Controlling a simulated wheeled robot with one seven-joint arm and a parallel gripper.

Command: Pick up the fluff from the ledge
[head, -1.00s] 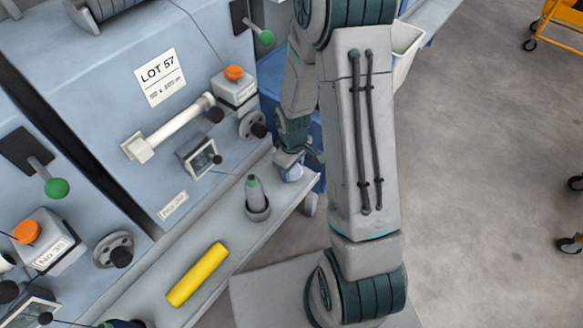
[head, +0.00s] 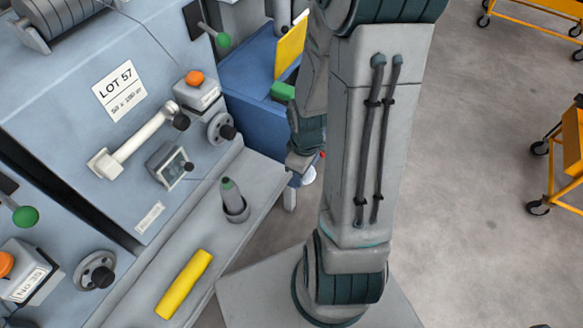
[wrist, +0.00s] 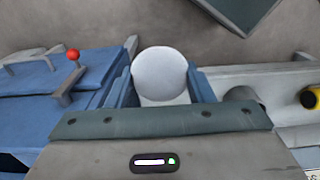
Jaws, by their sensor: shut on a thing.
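The fluff is a round white puff (wrist: 160,74) in the wrist view. It sits between the two blue-grey fingers of my gripper (wrist: 161,88), which is shut on it. In the head view my gripper (head: 300,163) is beside the far end of the pale grey ledge (head: 262,192), partly hidden behind my arm. The ledge also shows at the right of the wrist view (wrist: 287,136).
A blue cart (head: 243,80) stands past the ledge's end. Yellow trolleys (head: 565,160) are at right, with open floor between.

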